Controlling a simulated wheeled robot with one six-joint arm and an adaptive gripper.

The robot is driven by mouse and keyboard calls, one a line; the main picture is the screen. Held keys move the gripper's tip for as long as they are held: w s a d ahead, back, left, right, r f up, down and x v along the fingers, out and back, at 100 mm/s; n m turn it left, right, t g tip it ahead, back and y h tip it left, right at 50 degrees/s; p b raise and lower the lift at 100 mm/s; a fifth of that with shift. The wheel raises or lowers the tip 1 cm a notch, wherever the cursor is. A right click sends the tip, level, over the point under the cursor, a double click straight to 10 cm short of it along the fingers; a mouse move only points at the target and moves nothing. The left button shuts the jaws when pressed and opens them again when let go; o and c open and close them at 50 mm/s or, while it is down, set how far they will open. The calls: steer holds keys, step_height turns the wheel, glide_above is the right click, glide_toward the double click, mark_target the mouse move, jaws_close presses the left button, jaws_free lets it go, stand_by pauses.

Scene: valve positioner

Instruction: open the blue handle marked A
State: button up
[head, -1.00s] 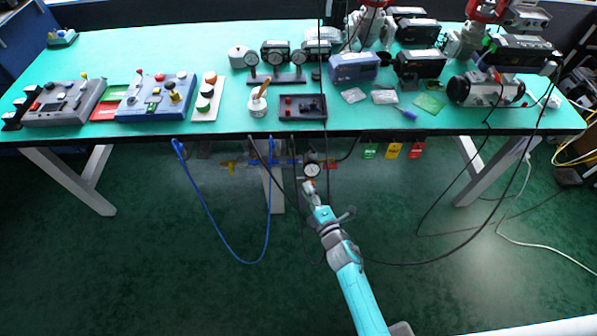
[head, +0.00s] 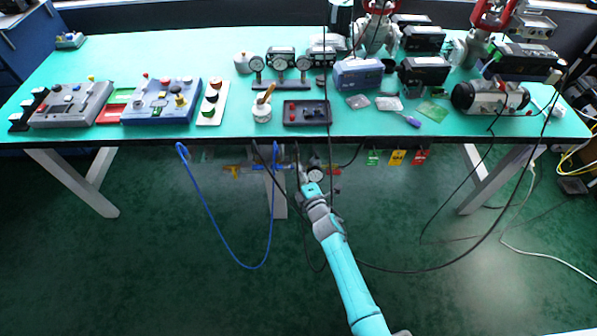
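A row of small pipe fittings hangs under the front edge of the table, with a yellow handle (head: 232,169) at its left and a red part (head: 333,171) at its right. A small blue part (head: 257,166) shows between them, but I cannot read any letter A, and handle positions are too small to judge. A round gauge (head: 315,165) sits just right of my gripper (head: 303,176). My teal arm reaches up from the bottom, and my gripper is at the row, covering part of it. I cannot tell whether its fingers are open, or whether they touch anything.
The teal table (head: 150,58) carries control boxes, gauges and valve actuators. A blue hose (head: 228,253) loops down left of my arm, and dark cables hang close around it. Green, yellow and red tags (head: 396,158) hang to the right. The floor below is mostly clear.

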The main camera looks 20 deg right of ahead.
steer(key=shift+c, duration=0.2)
jaws_close()
steer(key=shift+f+m, duration=0.1)
steer(key=shift+m, duration=0.2)
steer(key=m+t+h, duration=0.1)
steer(key=m+h, duration=0.1)
steer(key=m, duration=0.5)
steer(key=m+t+h, duration=0.1)
steer(key=m+h, duration=0.2)
steer(key=m, duration=0.4)
steer(key=m+t+h, duration=0.1)
steer(key=m+h, duration=0.2)
steer(key=m, duration=0.4)
steer(key=shift+w+a+f, duration=0.15)
steer(key=shift+a+f, duration=0.2)
steer(key=shift+m+h, duration=0.3)
steer(key=shift+m, duration=0.2)
